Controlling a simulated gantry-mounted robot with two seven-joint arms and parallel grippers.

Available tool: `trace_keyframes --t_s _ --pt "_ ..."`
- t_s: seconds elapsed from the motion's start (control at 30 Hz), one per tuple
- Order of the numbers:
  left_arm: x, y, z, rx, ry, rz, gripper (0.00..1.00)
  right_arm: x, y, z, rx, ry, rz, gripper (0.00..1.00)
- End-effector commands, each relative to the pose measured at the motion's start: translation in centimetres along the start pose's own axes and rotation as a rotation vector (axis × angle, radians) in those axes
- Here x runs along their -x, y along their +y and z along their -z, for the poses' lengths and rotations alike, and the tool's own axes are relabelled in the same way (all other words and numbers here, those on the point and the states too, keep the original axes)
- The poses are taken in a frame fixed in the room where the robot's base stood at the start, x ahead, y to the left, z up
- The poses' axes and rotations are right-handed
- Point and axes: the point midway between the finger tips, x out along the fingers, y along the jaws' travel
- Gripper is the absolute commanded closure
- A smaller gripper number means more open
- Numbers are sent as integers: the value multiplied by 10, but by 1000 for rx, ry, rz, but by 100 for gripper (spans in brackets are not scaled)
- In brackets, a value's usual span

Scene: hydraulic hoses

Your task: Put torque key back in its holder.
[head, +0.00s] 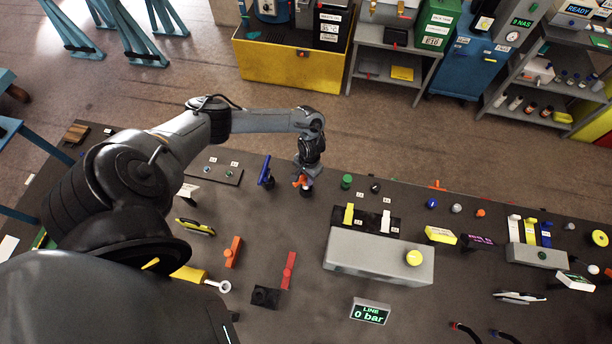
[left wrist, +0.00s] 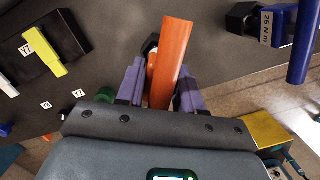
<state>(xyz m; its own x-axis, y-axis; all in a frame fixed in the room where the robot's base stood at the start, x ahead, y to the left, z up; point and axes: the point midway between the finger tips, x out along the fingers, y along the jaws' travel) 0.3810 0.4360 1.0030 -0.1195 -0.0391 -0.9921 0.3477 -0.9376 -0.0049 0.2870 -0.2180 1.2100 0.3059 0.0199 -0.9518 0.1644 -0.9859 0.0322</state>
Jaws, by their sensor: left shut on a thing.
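My left gripper (head: 303,178) is over the far middle of the bench in the head view. It is shut on an orange torque key (head: 301,183). In the left wrist view the key's orange bar (left wrist: 172,55) stands out between the two purple fingers of the gripper (left wrist: 160,88). A dark piece shows beside and below the orange bar; I cannot tell whether the key sits in it or above it. A blue key (head: 265,171) stands left of the gripper, at a black block (left wrist: 243,18) labelled 25 N m. My right gripper is out of view.
A red bar (head: 289,270) lies by a black block (head: 265,297) nearer the front. Another orange bar (head: 232,252) lies left of it. A grey valve box (head: 378,262) with yellow and white levers is to the right. Bare bench surrounds the gripper's near side.

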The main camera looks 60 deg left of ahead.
Motion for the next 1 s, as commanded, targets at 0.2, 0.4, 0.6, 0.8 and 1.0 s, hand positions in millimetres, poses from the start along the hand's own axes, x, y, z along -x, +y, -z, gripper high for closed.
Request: trace_keyframes --t_s 0.2,0.4,0.6,0.8,1.0 --pt "-6 0 1 1 1 -1 100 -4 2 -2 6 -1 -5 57" --pt "-11 1 2 1 1 -1 100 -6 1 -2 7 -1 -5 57" --pt "-16 1 2 0 1 -1 100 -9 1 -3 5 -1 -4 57" --pt "-21 1 3 0 1 -1 100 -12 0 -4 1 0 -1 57" --pt "-26 1 4 1 1 -1 100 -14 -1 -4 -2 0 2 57"
